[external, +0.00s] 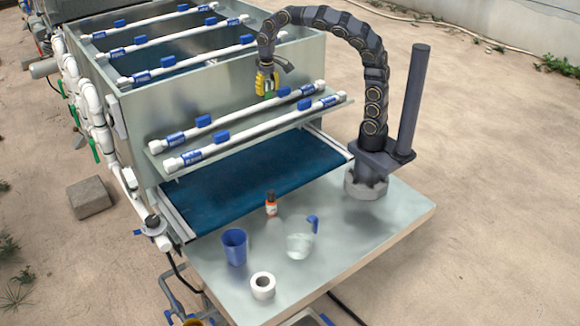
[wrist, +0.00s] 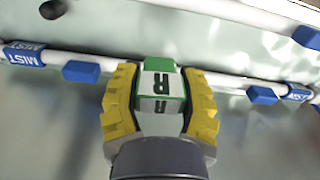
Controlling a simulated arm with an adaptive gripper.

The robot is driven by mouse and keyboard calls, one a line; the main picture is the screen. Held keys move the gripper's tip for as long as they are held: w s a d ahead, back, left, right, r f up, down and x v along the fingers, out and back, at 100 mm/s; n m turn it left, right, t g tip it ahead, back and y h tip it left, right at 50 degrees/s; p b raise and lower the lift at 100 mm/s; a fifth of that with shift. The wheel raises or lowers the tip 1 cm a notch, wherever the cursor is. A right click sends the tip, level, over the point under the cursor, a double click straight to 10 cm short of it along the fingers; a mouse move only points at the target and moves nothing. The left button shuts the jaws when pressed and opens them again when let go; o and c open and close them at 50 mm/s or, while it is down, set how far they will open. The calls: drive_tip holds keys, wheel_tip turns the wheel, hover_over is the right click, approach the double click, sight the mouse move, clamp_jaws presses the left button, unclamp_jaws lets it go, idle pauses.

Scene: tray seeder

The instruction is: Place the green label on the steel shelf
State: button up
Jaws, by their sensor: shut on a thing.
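The green label (wrist: 159,86) is a small white and green block marked with a black R. My gripper (wrist: 160,74), with yellow ribbed fingers, is shut on it from both sides. In the external view my gripper (external: 267,80) hangs fingers down by the tank's front wall, near the back of the steel shelf (external: 255,122). The label's green end (external: 269,94) shows at the fingertips. Whether it touches the shelf, I cannot tell.
Two white pipes with blue fittings run along the shelf, one (external: 250,113) behind the other (external: 250,134). A blue belt (external: 255,180) lies below. The front table holds a blue cup (external: 234,247), clear jug (external: 299,241), small bottle (external: 271,205) and white roll (external: 262,287).

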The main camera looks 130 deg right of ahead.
sight(270, 118)
drive_tip(key=shift+s+d+m, duration=0.3)
drive_tip(key=shift+s, duration=0.15)
drive_tip(key=shift+s+f, duration=0.15)
wheel_tip(270, 118, down, 8)
drive_tip(key=shift+r, duration=0.2)
drive_tip(key=shift+f, duration=0.15)
drive_tip(key=o, duration=0.9)
wheel_tip(270, 118, up, 12)
drive_tip(key=shift+r, duration=0.15)
